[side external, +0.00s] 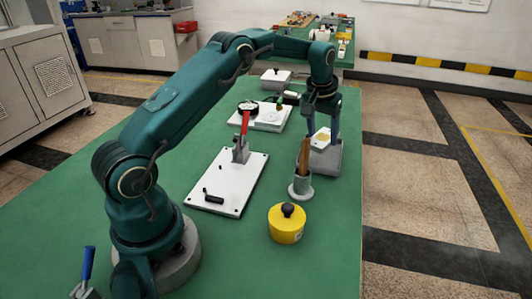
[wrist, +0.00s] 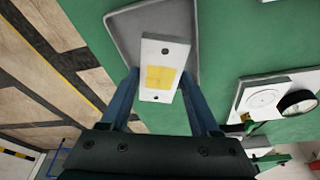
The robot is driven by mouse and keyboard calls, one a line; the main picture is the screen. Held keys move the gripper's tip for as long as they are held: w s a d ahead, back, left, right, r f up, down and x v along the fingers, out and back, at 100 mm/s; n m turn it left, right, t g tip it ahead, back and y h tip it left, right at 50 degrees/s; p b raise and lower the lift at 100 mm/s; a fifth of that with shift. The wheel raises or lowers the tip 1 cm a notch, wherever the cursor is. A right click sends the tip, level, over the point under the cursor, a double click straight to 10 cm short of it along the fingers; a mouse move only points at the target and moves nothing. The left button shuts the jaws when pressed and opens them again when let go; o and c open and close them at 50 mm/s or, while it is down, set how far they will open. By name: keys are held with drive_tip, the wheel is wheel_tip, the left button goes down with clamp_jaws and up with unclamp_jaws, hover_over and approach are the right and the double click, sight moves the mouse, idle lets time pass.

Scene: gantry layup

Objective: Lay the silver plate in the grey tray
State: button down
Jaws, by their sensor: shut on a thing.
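The silver plate (wrist: 175,52) is a pale flat rectangle with a small hole near each end and a yellow patch. My gripper (wrist: 160,80) is shut on it, with a blue finger along each long side. The grey tray (wrist: 125,23) is behind the plate in the wrist view, and the plate hides part of its floor. In the side external view my gripper (side external: 322,124) points down with the plate (side external: 320,138) over the grey tray (side external: 327,160). The gap between plate and tray is hard to judge.
A grey cup (side external: 300,187) with brown sticks stands close in front of the tray. A yellow pot (side external: 287,224) is nearer the camera. A white board with a red-handled clamp (side external: 241,150) lies left. A white panel with round parts (side external: 268,117) is behind it.

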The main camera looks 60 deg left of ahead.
sight(321, 140)
drive_tip(key=shift+f, duration=2)
drive_tip(key=shift+c, duration=0.6)
unclamp_jaws()
drive_tip(key=shift+f, duration=0.15)
drive_tip(key=v, duration=1.2)
drive_tip(key=shift+w+d+r, duration=0.1)
drive_tip(key=shift+r, duration=0.15)
drive_tip(key=s+d+r+m, duration=0.1)
drive_tip(key=s+d+r, duration=0.4)
drive_tip(key=s+d+m+t, duration=0.1)
drive_tip(key=s+d, duration=0.1)
drive_tip(key=s, duration=0.4)
drive_tip(key=s+d+f+m+h, duration=0.1)
drive_tip(key=s+d, duration=0.2)
drive_tip(key=s, duration=0.4)
drive_tip(key=s+d+f+m+t, duration=0.1)
drive_tip(key=s+d+m, duration=0.1)
drive_tip(key=s, duration=0.5)
drive_tip(key=shift+d+t, duration=0.3)
drive_tip(key=shift+d, duration=0.25)
